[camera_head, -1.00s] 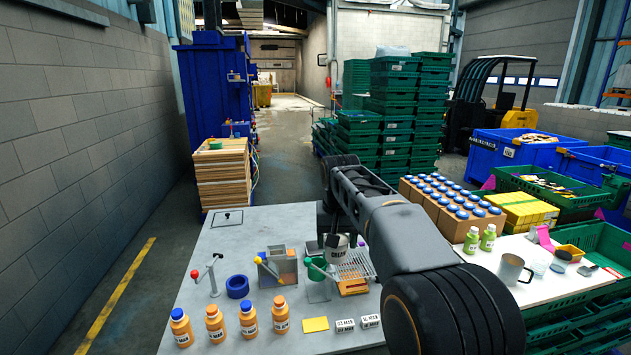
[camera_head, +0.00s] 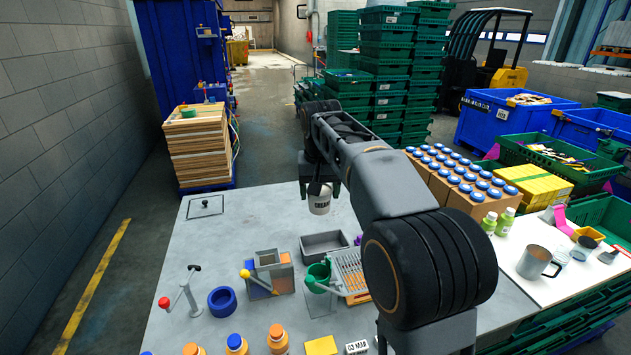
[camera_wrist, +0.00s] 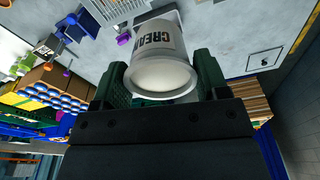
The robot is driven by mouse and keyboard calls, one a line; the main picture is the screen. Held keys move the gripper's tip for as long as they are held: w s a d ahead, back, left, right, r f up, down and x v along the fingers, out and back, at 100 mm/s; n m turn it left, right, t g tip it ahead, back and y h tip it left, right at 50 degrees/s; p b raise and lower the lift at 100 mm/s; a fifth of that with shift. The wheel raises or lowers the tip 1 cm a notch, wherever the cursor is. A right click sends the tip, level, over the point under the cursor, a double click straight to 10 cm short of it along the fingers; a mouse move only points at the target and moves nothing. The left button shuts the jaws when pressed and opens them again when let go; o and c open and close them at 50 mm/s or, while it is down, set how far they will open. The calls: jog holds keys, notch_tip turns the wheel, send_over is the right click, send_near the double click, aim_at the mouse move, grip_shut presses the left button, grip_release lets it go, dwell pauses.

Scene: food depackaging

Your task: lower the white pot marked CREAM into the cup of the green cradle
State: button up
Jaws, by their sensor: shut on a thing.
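The white pot marked CREAM (camera_head: 320,203) is held in my gripper (camera_head: 318,188), above the table behind the grey tray. In the wrist view the pot (camera_wrist: 162,78) sits between the two dark green jaws (camera_wrist: 162,72), which are shut on its sides, with its lettering visible. The green cradle (camera_head: 318,272) stands nearer in the head view, in front of the grey tray, with a green cup and arm on a grey base. The pot is clearly apart from the cup. I cannot make out the cradle in the wrist view.
An empty grey tray (camera_head: 325,243) and a slotted rack (camera_head: 352,272) stand close to the cradle. A grey box with a yellow-knobbed lever (camera_head: 268,272) is to its left, then a blue ring (camera_head: 221,301). The table's back left is mostly clear.

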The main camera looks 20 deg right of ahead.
notch_tip(320, 180, down, 10)
jog(key=b, duration=0.4)
jog(key=shift+r, duration=0.25)
dwell(0.6)
notch_tip(320, 180, down, 14)
jog(key=b, duration=0.9)
jog(key=shift+r+b, duration=0.2)
jog(key=shift+b, duration=0.1)
dwell(0.9)
jog(key=shift+s+f, duration=0.1)
dwell(0.5)
jog(key=o, duration=0.8)
jog(key=shift+o, duration=1.3)
